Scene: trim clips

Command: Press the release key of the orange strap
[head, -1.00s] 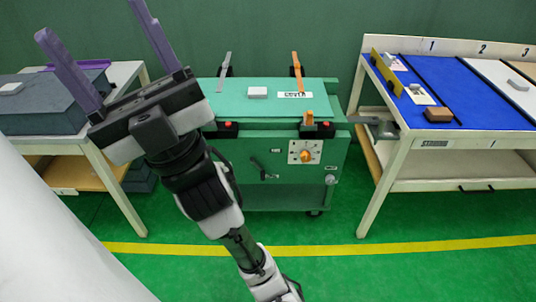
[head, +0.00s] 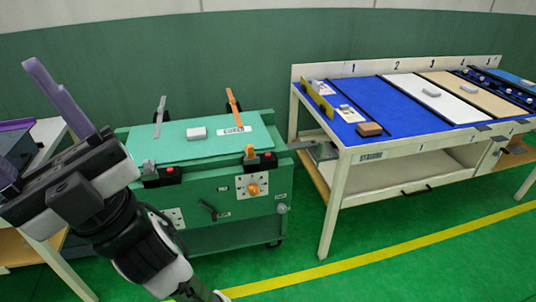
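The orange strap (head: 234,106) stands up at the back right of the green cabinet's top. At the front right edge is a short upright orange piece (head: 250,152), beside a black block with a red key (head: 267,155). A grey strap (head: 159,116) stands at the back left, with a grey piece (head: 149,167) and another red key (head: 170,169) at the front left. My gripper (head: 25,115) is open and empty at the far left, well apart from the orange strap. Its second finger is mostly cut off by the picture edge.
The green cabinet (head: 190,146) carries a small light block (head: 197,133), a label plate and an orange knob (head: 253,189) on its front. A white bench (head: 341,190) with numbered bays stands close on the right. A table is partly hidden at left. Green floor is free in front.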

